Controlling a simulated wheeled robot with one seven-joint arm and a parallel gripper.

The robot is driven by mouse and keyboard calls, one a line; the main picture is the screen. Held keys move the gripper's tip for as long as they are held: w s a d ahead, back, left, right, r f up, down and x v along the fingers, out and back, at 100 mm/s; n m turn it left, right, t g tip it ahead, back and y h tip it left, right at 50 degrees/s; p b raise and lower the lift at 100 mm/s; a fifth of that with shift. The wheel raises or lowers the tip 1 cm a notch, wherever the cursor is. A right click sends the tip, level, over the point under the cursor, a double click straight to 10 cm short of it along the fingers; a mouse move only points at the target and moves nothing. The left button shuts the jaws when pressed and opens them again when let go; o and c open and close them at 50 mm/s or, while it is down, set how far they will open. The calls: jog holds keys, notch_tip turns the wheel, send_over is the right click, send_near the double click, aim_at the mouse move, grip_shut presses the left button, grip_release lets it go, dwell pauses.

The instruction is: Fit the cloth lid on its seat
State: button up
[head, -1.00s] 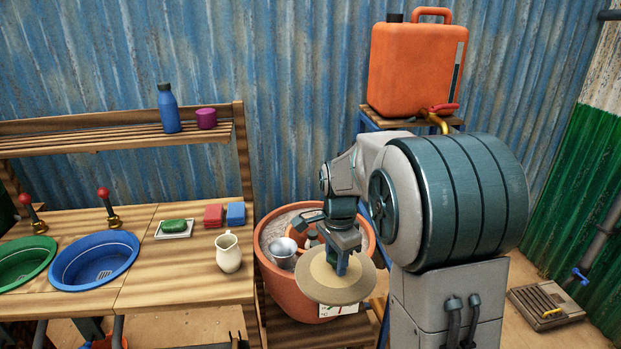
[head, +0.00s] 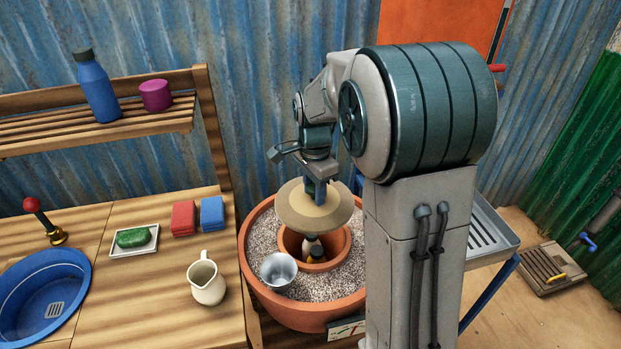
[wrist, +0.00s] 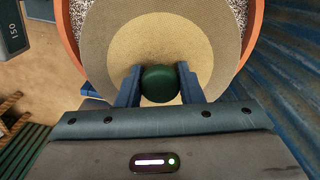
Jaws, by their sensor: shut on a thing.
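The cloth lid (head: 297,214) is a round tan disc with a paler centre. In the wrist view the lid (wrist: 115,45) carries a dark green knob (wrist: 160,84). My gripper (head: 318,190) is shut on that knob, one blue finger on each side in the wrist view. The lid hangs above the inner clay pot (head: 342,248), apart from its rim and towards its back. The inner pot sits in grey gravel inside a larger terracotta pot (head: 262,290). Bottle-like items (head: 313,250) show inside the inner pot. The lid hides part of the inner pot's back rim.
A metal cup (head: 278,271) stands on the gravel at the front left of the inner pot. A cream jug (head: 206,283), a green soap on a dish (head: 133,238), and red and blue blocks (head: 183,218) stand on the wooden counter to the left.

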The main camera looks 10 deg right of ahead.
jog(key=shift+s+f+b, duration=0.15)
jog(key=shift+f+b, duration=0.45)
jog(key=shift+f, duration=0.15)
notch_tip(320, 180, down, 9)
jog(key=b, duration=0.6)
jog(key=shift+f+b, duration=0.3)
jog(key=shift+f, duration=0.2)
dwell(0.7)
jog(key=o, duration=1.6)
jog(key=shift+r, duration=0.15)
jog(key=shift+r+p, duration=1.65)
jog(key=shift+r, duration=0.25)
